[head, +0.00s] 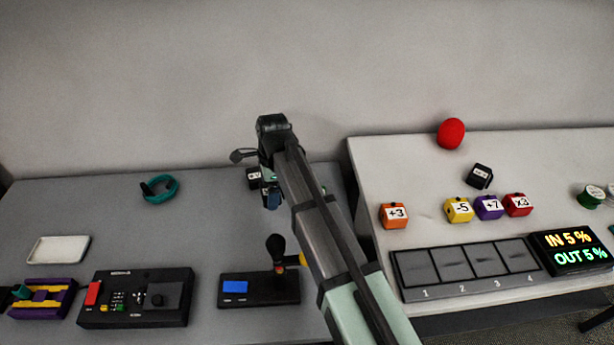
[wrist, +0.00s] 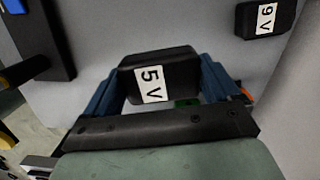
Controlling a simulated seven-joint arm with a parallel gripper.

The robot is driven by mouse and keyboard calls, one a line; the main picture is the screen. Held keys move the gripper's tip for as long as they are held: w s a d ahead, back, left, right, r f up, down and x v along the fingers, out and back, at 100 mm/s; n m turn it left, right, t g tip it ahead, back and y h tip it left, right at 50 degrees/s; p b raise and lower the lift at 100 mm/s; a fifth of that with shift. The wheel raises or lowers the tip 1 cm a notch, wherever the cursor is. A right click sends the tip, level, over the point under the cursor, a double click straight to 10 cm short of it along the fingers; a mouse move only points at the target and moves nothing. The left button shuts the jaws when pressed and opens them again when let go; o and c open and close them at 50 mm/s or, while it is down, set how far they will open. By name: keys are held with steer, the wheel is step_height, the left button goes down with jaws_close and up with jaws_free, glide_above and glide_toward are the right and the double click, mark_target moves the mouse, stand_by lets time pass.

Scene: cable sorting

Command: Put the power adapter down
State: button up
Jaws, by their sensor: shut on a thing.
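In the head view my gripper (head: 271,197) is over the back right part of the grey table (head: 110,210); the arm and fingers hide the held adapter there. I cannot tell whether its underside touches the table.
A joystick box with a blue screen (head: 240,288) stands in front of my gripper. A teal cable coil (head: 162,188), a white tray (head: 58,250) and a black switch box (head: 135,298) are further left. Right is a raised white table (head: 375,165) with coloured blocks.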

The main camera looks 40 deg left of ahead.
mark_target(422, 174)
steer(key=shift+r, duration=0.25)
steer(key=w+d+r+m, duration=0.1)
steer(key=w+d, duration=0.4)
steer(key=w, duration=0.2)
steer(key=w+d+r+m, duration=0.1)
steer(key=w+d+r, duration=0.1)
steer(key=w+d, duration=0.3)
steer(key=w+d+r+m, duration=0.1)
steer(key=w+d, duration=0.3)
steer(key=w, duration=0.6)
steer(key=shift+w+d+r+m, duration=0.1)
steer(key=shift+d+r+m, duration=0.05)
steer(key=shift+d+m, duration=0.3)
steer(key=shift+w+d+r+m, duration=0.7)
steer(key=shift+w+d+r, duration=1.05)
steer(key=shift+w+d, duration=1.8)
steer(key=shift+w+d+r+m, duration=0.65)
steer(key=shift+w+d+r, duration=1.05)
steer(key=shift+w+d, duration=1.75)
steer(key=shift+t, duration=0.3)
steer(key=shift+s+d+f, duration=0.15)
steer(key=shift+f, duration=1.5)
steer(key=shift+s+d+f, duration=0.1)
steer(key=shift+s+f, duration=0.05)
steer(key=shift+f, duration=1.55)
steer(key=shift+s+d+f, duration=0.15)
steer(key=shift+f, duration=1.5)
steer(key=shift+f, duration=0.1)
steer(key=o, duration=0.9)
steer(key=shift+c, duration=0.2)
